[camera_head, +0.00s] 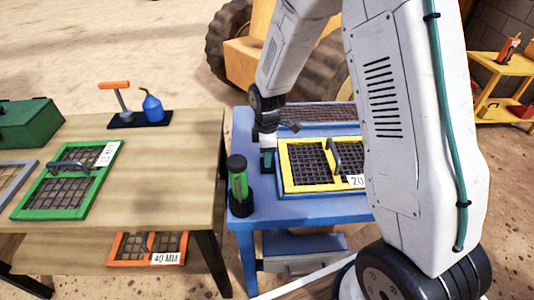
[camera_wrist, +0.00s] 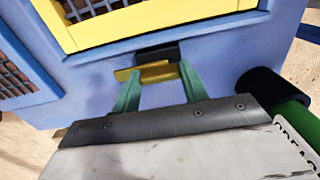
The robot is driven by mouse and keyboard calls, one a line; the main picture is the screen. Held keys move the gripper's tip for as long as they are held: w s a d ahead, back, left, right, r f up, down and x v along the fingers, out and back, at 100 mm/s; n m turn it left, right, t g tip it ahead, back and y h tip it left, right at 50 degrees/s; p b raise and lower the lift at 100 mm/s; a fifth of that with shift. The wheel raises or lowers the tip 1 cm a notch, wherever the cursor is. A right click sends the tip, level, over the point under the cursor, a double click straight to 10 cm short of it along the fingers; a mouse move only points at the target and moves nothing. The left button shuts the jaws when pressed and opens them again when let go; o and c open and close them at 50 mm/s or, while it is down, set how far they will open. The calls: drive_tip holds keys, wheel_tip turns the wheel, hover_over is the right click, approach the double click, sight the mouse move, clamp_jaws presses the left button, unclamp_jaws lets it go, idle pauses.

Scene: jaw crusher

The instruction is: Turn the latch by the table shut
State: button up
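The latch (camera_wrist: 157,72) shows in the wrist view as a short yellow bar beside a black block (camera_wrist: 158,52), on the blue machine top next to the yellow screen frame. My gripper (camera_wrist: 159,72) has its two green fingers apart, with part of the yellow bar between their tips. The bar's left end sticks out past the left finger. I cannot tell whether the fingers touch it. In the head view my gripper (camera_head: 268,160) points down at the left side of the yellow-framed screen (camera_head: 284,184), and the latch is hidden there.
A black-and-green cylinder (camera_head: 239,187) stands close left of my gripper. The wooden table (camera_head: 165,190) lies further left, with a green-framed screen (camera_head: 30,203), a blue oil can (camera_head: 152,108) and a green box (camera_head: 25,125). A dark mesh (camera_head: 320,113) lies behind the yellow frame.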

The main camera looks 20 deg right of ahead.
drive_tip(key=shift+m, duration=0.3)
drive_tip(key=m, duration=0.3)
drive_tip(key=shift+m, duration=0.4)
drive_tip(key=m, duration=0.4)
drive_tip(key=shift+w+m, duration=0.1)
drive_tip(key=shift+m, duration=0.2)
drive_tip(key=m, duration=0.4)
drive_tip(key=shift+m, duration=2.4)
drive_tip(key=shift+r, duration=0.1)
drive_tip(key=o, duration=1)
